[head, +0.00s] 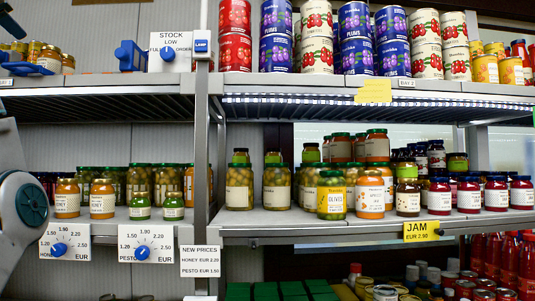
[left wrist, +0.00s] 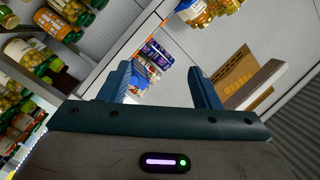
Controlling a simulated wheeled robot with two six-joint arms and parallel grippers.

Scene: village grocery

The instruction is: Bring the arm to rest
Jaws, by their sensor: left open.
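My left gripper (left wrist: 158,72) shows in the left wrist view. Its two blue fingers stand apart with nothing held between them. Past the fingers are a pale wall and shelf parts, tilted in the picture. In the head view only part of my left arm (head: 22,205) shows at the left edge, in front of the lower shelf. My right arm and gripper are in neither view.
A grey metal shelf post (head: 201,150) divides the shelves. Jars, including a honey jar (head: 67,198), stand close beside my left arm, above a dial card (head: 65,243). Cans (head: 235,36) fill the upper shelf. In the left wrist view, jars (left wrist: 28,54) lie to the left.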

